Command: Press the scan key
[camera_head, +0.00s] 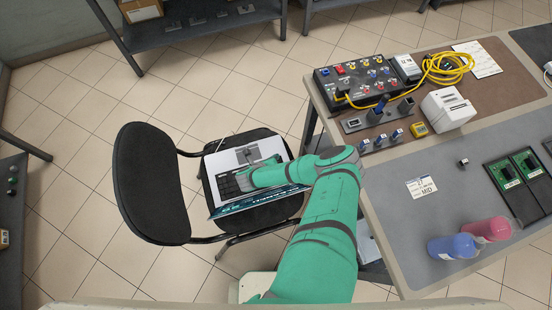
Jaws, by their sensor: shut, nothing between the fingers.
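A dark chair (152,185) stands left of the bench. On its seat lie a white sheet (218,163) with a grey printed shape, and a flat item with a teal edge (238,208). A dark patch that looks like keys (226,187) shows at the left of these items. My green arm reaches left from the bench side over the seat. My gripper (243,181) is shut and empty, low over or at the dark patch. I cannot tell whether it touches. The scan key cannot be made out; it may be under my gripper or too small to see.
The bench (385,215) at right holds a black panel with coloured knobs (355,78), a yellow cable (447,67), a white device (448,108), blue and pink bottles (452,246) and green boards (512,172). A shelf (195,28) stands behind.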

